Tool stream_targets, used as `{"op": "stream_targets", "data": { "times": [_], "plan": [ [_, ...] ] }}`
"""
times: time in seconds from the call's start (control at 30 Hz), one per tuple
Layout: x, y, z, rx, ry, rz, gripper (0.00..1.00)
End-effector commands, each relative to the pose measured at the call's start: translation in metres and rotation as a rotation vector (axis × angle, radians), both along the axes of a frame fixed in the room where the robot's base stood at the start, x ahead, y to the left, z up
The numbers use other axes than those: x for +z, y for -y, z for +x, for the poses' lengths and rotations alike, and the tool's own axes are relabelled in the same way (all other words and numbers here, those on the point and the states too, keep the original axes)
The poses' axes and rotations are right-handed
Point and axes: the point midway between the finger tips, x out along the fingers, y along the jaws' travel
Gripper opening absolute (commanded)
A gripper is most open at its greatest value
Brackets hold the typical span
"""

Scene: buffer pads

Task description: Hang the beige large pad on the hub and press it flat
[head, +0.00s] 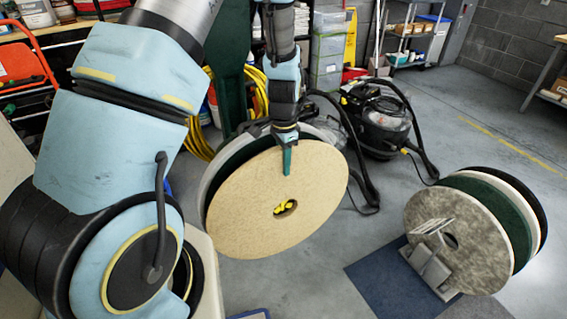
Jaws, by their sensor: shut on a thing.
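The beige large pad (245,218) is a round disc with a centre hole, upright at mid-picture in the head view. My gripper (287,158) is shut on its upper rim, with one teal finger showing on the near face. A yellow part, likely the hub (284,208), shows in the pad's hole. A dark green disc and a pale grey disc (211,176) show behind the pad at its upper left. I cannot tell whether the beige pad touches them or how far it is on the hub.
A stand (430,268) on a blue mat (366,276) at right holds several upright pads, with a mottled grey pad (470,245) in front. A black vacuum (385,125) with a hose stands behind. Grey floor between is clear.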

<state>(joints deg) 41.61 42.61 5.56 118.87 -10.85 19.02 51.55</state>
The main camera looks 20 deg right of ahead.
Motion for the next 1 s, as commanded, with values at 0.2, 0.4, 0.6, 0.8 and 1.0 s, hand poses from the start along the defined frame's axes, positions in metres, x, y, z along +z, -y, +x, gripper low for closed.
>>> {"op": "stream_targets", "data": {
  "times": [0.2,0.4,0.6,0.8,1.0],
  "plan": [
    [-0.0013,0.0,-0.0009,-0.001,-0.002,0.001,0.0],
    [-0.0013,0.0001,-0.0013,-0.001,-0.003,0.0,0.21],
    [-0.0007,0.0,-0.0014,-0.002,-0.003,0.001,0.16],
    [0.0033,-0.0001,-0.0004,-0.002,-0.003,0.0,0.16],
    [0.0081,-0.0004,0.0008,-0.002,-0.003,0.0,0.16]
  ]
}}
